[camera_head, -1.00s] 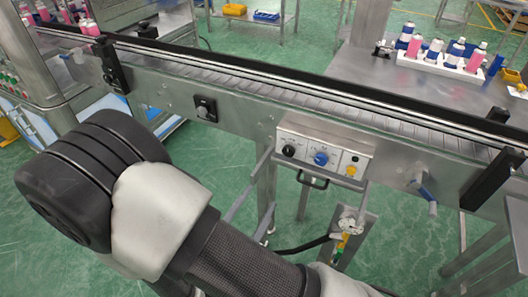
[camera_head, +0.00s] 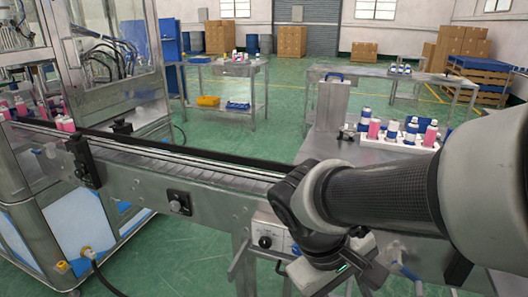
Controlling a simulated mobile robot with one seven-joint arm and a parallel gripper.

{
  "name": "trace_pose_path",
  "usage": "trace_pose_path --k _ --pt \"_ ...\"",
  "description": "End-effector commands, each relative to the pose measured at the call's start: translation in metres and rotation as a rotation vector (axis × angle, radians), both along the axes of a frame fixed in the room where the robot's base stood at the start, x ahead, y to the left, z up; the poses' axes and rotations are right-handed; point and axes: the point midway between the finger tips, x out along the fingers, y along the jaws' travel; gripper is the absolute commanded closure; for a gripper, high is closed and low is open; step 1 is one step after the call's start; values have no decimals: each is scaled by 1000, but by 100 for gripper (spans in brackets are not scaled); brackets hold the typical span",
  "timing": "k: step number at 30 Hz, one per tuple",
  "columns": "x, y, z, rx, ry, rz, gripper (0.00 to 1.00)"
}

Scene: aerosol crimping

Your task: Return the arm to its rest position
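My arm comes in from the right edge of the head view and folds down in front of the conveyor (camera_head: 210,172). Its dark wrist joint and a grey-white part with a small green light show near the bottom centre. The fingers of my gripper are out of view or hidden, so I cannot see whether it holds anything.
A steel table (camera_head: 325,148) behind the conveyor bears a white rack (camera_head: 392,143) of pink, blue and white cans. A glass-walled machine (camera_head: 105,75) stands at the left, with pink cans (camera_head: 66,124) on the belt.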

Motion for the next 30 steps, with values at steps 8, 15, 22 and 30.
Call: trace_pose_path --k 8,15,22,30 --pt "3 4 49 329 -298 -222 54" --pt "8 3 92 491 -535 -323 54" --pt "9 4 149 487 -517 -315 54" --pt "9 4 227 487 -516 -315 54"
